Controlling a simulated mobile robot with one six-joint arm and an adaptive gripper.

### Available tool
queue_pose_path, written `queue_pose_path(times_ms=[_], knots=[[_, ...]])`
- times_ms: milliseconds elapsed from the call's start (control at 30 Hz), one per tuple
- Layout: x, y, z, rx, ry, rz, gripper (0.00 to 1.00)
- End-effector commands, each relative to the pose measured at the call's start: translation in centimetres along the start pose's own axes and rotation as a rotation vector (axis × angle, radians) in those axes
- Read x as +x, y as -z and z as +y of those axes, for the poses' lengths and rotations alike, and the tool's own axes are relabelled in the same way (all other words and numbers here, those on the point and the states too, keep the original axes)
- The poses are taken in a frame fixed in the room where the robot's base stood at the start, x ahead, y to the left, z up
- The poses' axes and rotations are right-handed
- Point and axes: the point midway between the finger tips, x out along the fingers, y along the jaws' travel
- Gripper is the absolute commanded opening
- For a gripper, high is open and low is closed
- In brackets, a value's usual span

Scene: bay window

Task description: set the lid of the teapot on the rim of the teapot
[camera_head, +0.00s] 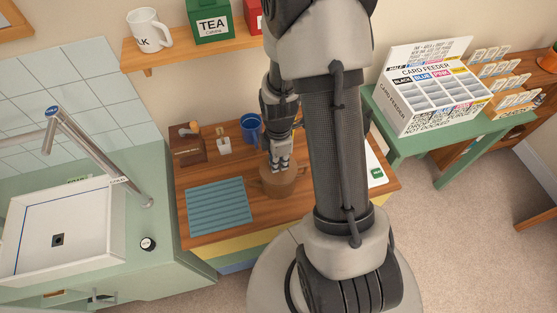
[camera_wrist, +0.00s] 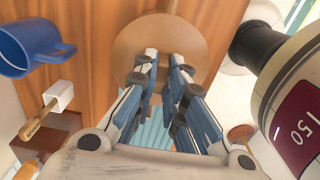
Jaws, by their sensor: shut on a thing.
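The brown teapot (camera_head: 279,184) stands on the wooden worktop, right of the blue ribbed mat, partly hidden by my arm. My gripper (camera_head: 281,163) points down right over the top of the teapot. In the wrist view, a round brown disc, which looks like the lid of the teapot (camera_wrist: 150,30), lies beyond my fingertips (camera_wrist: 160,62). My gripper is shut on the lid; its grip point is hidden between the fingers. I cannot tell whether the lid touches the rim, which I cannot make out separately.
A blue mug (camera_head: 250,128) stands behind the teapot on the left; it also shows in the wrist view (camera_wrist: 30,48). A wooden block (camera_head: 187,145) and a small white-topped item (camera_head: 223,143) stand further left. The blue mat (camera_head: 217,204) lies in front. A shelf (camera_head: 190,48) hangs above.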

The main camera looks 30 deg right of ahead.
Motion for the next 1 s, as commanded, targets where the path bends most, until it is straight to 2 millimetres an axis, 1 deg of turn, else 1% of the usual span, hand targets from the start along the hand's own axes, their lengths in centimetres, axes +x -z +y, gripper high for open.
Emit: queue_pose_path(times_ms=[433,1000], knots=[[0.02,0.00,0.01,0.000,0.000,0.000,0.00],[0.59,0.00,0.01,0.000,0.000,0.000,0.00]])
